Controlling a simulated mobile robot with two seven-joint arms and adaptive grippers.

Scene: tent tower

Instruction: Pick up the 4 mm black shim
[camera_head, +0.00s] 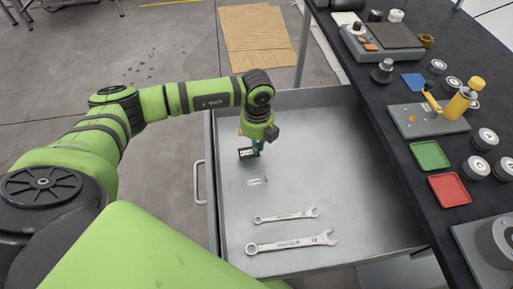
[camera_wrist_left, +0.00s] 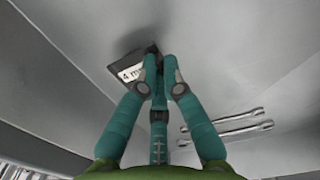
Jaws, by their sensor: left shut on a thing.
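The 4 mm black shim (camera_wrist_left: 130,68) is a dark block with a white label that reads "4 m" in the left wrist view, the rest of the label hidden by a finger. My left gripper (camera_wrist_left: 160,68) has teal fingers shut on its right end. In the head view the shim (camera_head: 248,153) shows at the tip of my left gripper (camera_head: 256,146), over the open grey drawer (camera_head: 310,190). I cannot tell whether the shim touches the drawer floor. A small pale marking (camera_head: 257,181) shows on the floor just in front of it. My right gripper is not in view.
Two wrenches lie in the drawer: a smaller one (camera_head: 286,215) and a larger one (camera_head: 292,242). The black worktop (camera_head: 400,150) on the right holds a green tray (camera_head: 430,155), a red tray (camera_head: 449,190), a blue pad (camera_head: 413,81) and several round weights. The drawer's right half is clear.

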